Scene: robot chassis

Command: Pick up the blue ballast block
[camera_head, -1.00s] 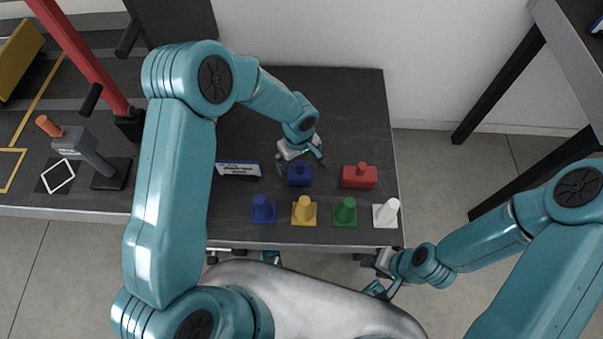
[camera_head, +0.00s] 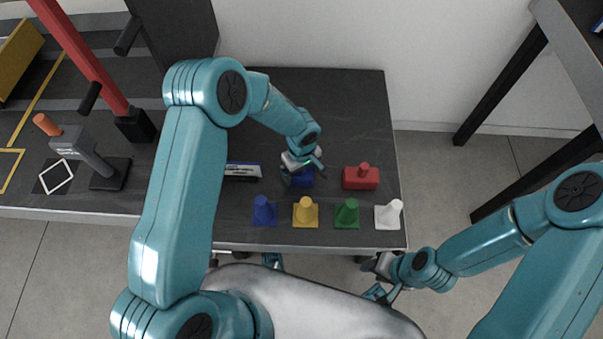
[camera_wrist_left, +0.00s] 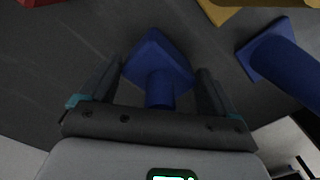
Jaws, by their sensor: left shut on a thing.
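The blue ballast block (camera_head: 304,178) stands on the dark table top, left of a red block (camera_head: 360,178). No gap under the block shows. My right gripper (camera_head: 380,293) hangs in front of the table at the lower right, away from the blocks; its fingers are too small to judge.
A dark panel with a white label (camera_head: 242,171) lies left of the block. The table behind is clear.

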